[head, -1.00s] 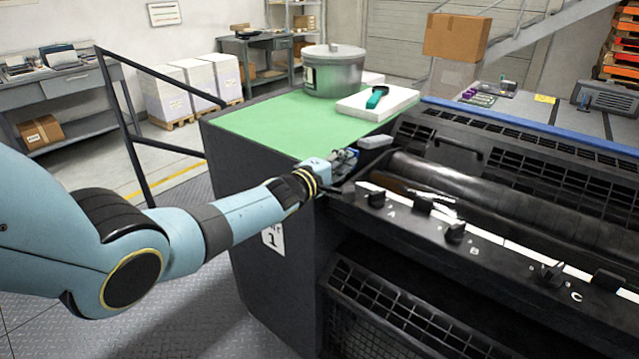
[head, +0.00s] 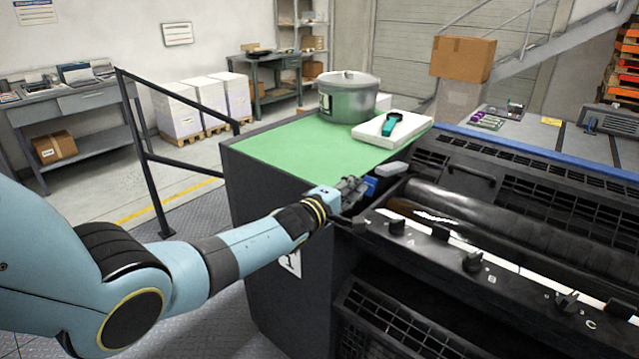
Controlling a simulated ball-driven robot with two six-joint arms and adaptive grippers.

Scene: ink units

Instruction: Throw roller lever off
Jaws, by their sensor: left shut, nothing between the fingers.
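My right gripper is not in view.
Black knobs, such as the one by letter A (head: 396,226), stand along the front rail. A lidded metal pot (head: 347,100) and a white block (head: 375,131) with a teal-and-black tool (head: 392,124) are on the green top (head: 290,150). A black railing (head: 150,160) stands left.

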